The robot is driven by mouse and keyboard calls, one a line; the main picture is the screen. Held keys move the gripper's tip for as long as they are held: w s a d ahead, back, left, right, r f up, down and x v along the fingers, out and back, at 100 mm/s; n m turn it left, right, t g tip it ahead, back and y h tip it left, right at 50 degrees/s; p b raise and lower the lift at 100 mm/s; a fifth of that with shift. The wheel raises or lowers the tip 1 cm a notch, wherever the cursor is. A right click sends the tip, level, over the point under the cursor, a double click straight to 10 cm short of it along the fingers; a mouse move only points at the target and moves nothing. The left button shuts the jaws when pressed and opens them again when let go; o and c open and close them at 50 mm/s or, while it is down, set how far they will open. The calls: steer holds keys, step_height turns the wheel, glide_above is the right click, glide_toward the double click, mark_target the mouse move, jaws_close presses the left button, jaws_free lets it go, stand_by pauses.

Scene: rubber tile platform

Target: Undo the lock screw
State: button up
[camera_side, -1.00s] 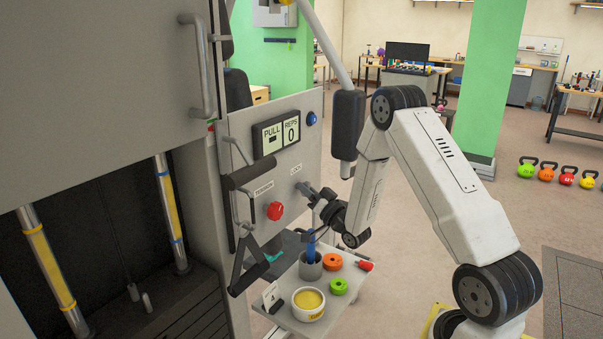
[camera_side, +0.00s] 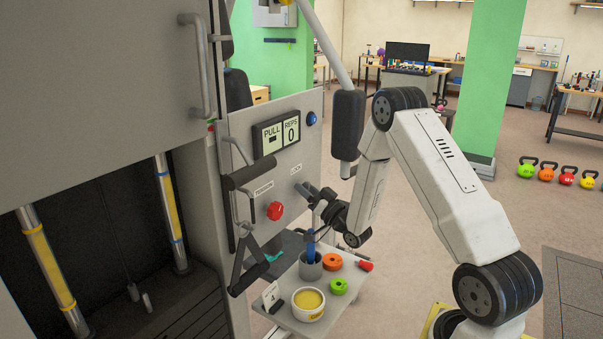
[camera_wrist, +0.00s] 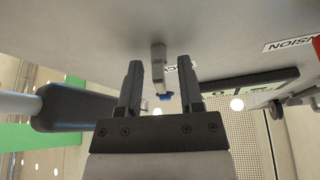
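The lock screw (camera_wrist: 158,65) is a grey, bar-like piece standing out from the grey panel (camera_side: 292,150), below the LOCK label (camera_side: 295,169). In the wrist view it lies between the two dark fingers of my gripper (camera_wrist: 162,72). The fingers are apart, with a visible gap on each side of the screw. In the side view my gripper (camera_side: 313,195) is close to the panel under the label, and its fingers largely hide the screw. How deep the screw sits between the fingertips is hard to tell.
A red knob (camera_side: 275,211) and black handle (camera_side: 250,174) are left of my gripper. Below is a small tray (camera_side: 291,318) with a grey cup (camera_side: 310,268), a yellow-filled bowl (camera_side: 308,303) and orange and green rings. A black padded roller (camera_side: 347,125) hangs above.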

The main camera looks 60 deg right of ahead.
steer(key=d+v, duration=0.1)
steer(key=v, duration=0.6)
steer(key=shift+s+a+f, duration=0.2)
steer(key=shift+s+a, duration=0.15)
steer(key=shift+a, duration=0.2)
steer(key=r+g+y, duration=0.1)
steer(key=r+n+g+y, duration=0.1)
steer(key=s+d+r+g, duration=0.1)
steer(key=g, duration=0.1)
steer(key=shift+n+y, duration=0.3)
steer(key=shift+y, duration=0.1)
stand_by(0.4)
steer(key=shift+w, duration=3.9)
